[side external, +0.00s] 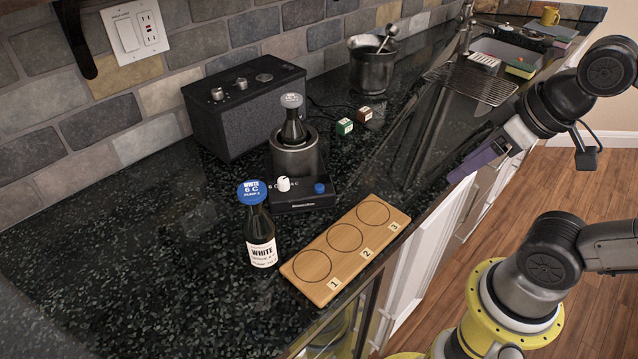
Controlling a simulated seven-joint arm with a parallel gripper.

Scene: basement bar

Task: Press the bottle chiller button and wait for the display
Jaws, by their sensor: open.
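The bottle chiller (296,160) is a dark metal cylinder on a black base, standing on the counter in front of a black speaker. A dark bottle (293,126) with a grey cap stands upright in it. The base's front has a white knob (284,184) and a round blue button (319,188). My gripper (472,168), with purple fingers, is open and empty. It is right of the chiller, near the counter's front edge, well apart from the button.
A dark bottle (260,236) with a blue "WHITE 6 C" top stands in front of the chiller. A wooden board (325,245) with circles numbered 1 to 3 lies beside it.

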